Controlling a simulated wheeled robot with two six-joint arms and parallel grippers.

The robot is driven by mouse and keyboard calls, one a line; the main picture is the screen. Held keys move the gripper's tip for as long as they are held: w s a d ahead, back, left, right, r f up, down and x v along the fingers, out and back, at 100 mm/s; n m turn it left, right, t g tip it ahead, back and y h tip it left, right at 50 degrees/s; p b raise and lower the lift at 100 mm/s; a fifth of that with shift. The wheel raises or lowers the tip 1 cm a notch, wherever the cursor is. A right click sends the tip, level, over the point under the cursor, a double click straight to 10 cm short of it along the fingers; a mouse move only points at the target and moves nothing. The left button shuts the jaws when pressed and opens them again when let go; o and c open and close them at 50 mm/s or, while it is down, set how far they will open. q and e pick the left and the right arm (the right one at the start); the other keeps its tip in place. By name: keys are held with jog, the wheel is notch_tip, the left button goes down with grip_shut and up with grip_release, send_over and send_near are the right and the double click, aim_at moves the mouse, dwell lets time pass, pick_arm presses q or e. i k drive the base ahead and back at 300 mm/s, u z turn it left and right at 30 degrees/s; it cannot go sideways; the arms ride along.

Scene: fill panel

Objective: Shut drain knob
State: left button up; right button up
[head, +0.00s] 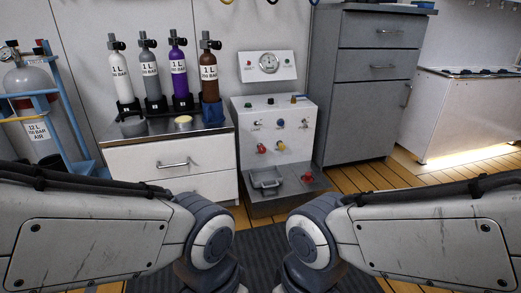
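The fill panel (274,122) is a light grey cabinet with a sloped front, standing in the middle of the head view. Its front carries small knobs, including a red one (262,148) and a yellow one (281,146). A dark ledge at its base holds a grey handle (266,182) and a larger red knob (307,177). I see no readable label showing which is the drain knob. My two arms come in from the left and right at the bottom, well in front of the panel. Both grippers are outside the picture.
A pressure gauge board (267,65) hangs above the panel. Several small cylinders, one purple (180,74), stand on the white drawer cabinet (205,158) at left. A grey drawer cabinet (372,122) stands right. A dark mat (258,247) covers the floor in front.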

aim_at(262, 149)
jog(key=i, duration=1)
